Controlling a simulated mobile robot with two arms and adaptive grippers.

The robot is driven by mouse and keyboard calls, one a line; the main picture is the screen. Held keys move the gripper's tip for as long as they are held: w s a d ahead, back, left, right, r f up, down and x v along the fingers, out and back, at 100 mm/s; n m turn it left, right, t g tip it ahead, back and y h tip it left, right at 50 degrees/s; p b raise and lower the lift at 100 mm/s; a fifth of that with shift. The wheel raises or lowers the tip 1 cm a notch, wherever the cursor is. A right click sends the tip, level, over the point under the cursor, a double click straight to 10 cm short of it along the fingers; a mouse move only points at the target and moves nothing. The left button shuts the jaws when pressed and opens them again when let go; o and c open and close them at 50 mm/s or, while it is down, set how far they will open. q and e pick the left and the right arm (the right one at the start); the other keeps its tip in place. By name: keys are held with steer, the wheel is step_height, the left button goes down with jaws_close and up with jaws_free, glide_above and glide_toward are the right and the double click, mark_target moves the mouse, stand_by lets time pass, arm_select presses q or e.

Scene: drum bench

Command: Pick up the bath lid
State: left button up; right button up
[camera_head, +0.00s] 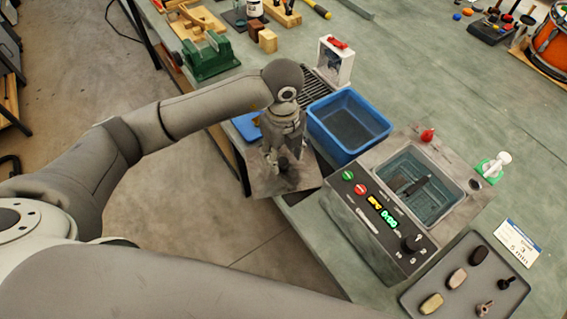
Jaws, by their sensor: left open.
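The bath (450,212) is a grey box with a control panel, a green readout and an open water-filled basin. A flat grey plate, which looks like the bath lid (307,178), lies to the left of the bath at the bench's front edge. My left gripper (284,164) is open and points down over this plate. Its fingers hide the plate's middle, where a dark part that may be the handle shows. I cannot tell whether the fingers touch it. My right gripper is out of view.
A blue bin (347,125) stands just behind the plate, beside the bath. A dark rack (316,88) and a white box with a red top (335,62) are farther back. A grey tray (467,278) with several small parts lies right of the bath. A green vise (208,55) is at the back left.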

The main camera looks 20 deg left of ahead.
mark_target(283, 161)
arm_select(q)
step_height(283, 161, down, 2)
steer(key=shift+s+f, duration=0.1)
steer(key=shift+f, duration=0.45)
steer(key=shift+c, duration=0.3)
steer(key=c, duration=0.5)
steer(key=shift+c, duration=1.1)
steer(key=shift+r, duration=0.1)
jaws_close()
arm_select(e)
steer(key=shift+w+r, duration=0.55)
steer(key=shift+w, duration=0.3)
